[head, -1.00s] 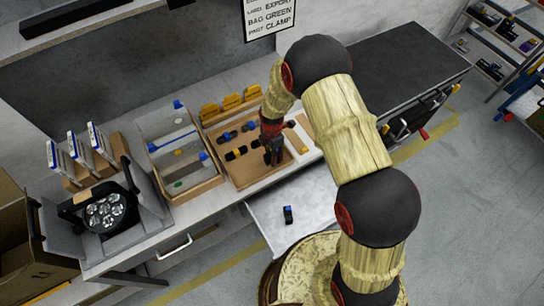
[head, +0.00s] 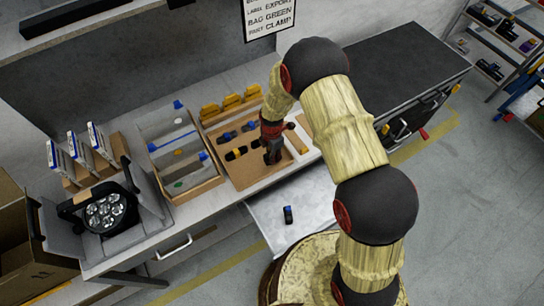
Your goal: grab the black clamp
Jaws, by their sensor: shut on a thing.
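My gripper (head: 272,157) points down into the right part of a shallow wooden tray (head: 252,182) on the bench. It is shut on a small dark thing that fits the black clamp; its outline is hard to tell from the dark fingers, which hide most of it. Two black-and-yellow pieces (head: 236,153) lie in the tray to the left of my gripper. Blue-and-dark pieces (head: 229,136) lie behind them in the same tray. Whether the held thing is clear of the tray floor cannot be told.
Yellow holders (head: 231,101) stand along the tray's back edge. A divided bin (head: 180,150) is to its left, then a par can (head: 104,212). A small black-and-blue piece (head: 288,214) lies on a pale lower surface in front. The dark bench top (head: 400,65) at right is clear.

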